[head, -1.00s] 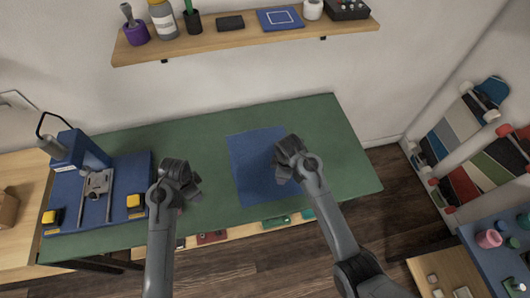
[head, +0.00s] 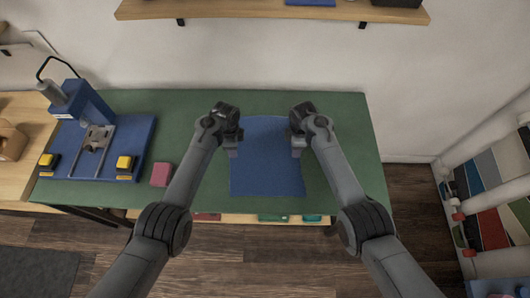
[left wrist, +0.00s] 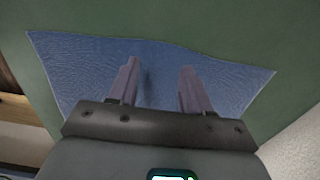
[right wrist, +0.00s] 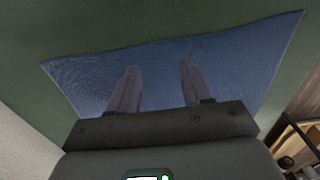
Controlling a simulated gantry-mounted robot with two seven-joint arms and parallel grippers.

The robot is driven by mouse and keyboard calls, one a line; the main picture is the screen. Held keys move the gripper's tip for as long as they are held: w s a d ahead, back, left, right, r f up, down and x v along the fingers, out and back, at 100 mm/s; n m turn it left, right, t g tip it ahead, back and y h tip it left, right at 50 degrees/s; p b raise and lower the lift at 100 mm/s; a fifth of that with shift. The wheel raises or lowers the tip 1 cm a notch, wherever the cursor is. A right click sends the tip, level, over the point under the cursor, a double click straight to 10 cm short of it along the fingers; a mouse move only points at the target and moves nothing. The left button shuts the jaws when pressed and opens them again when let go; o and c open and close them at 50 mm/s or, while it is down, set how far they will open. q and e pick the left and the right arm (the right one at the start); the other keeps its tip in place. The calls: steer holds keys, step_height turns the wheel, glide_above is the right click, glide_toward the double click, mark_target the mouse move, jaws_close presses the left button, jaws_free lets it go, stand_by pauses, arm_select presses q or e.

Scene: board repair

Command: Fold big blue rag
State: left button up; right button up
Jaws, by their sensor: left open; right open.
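The big blue rag (head: 267,165) lies spread flat on the green bench top. My left gripper (head: 232,150) is at the rag's left edge, towards its far corner. My right gripper (head: 297,150) is at the rag's right edge, also towards the far side. In the left wrist view the open fingers (left wrist: 158,88) point over the rag (left wrist: 80,70), with nothing between them but cloth below. In the right wrist view the open fingers (right wrist: 158,88) are likewise over the rag (right wrist: 235,65). Whether the fingertips touch the cloth I cannot tell.
A blue press-like machine (head: 85,115) with yellow blocks stands at the bench's left. A pink block (head: 161,174) lies beside it. The green bench top (head: 345,120) is clear right of the rag. A wooden shelf (head: 230,10) hangs on the wall behind.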

arm_select(q)
steer(key=shift+f, duration=1.1)
arm_select(e)
steer(key=shift+f, duration=1.1)
arm_select(q)
steer(key=shift+f, duration=0.1)
arm_select(e)
steer(key=shift+f, duration=0.1)
arm_select(q)
steer(key=shift+f, duration=0.15)
arm_select(e)
steer(key=shift+f, duration=0.15)
arm_select(q)
steer(key=shift+c, duration=0.5)
arm_select(e)
steer(key=shift+c, duration=0.5)
arm_select(q)
jaws_close()
arm_select(e)
jaws_close()
arm_select(q)
steer(key=shift+r, duration=0.2)
arm_select(e)
steer(key=shift+r, duration=0.2)
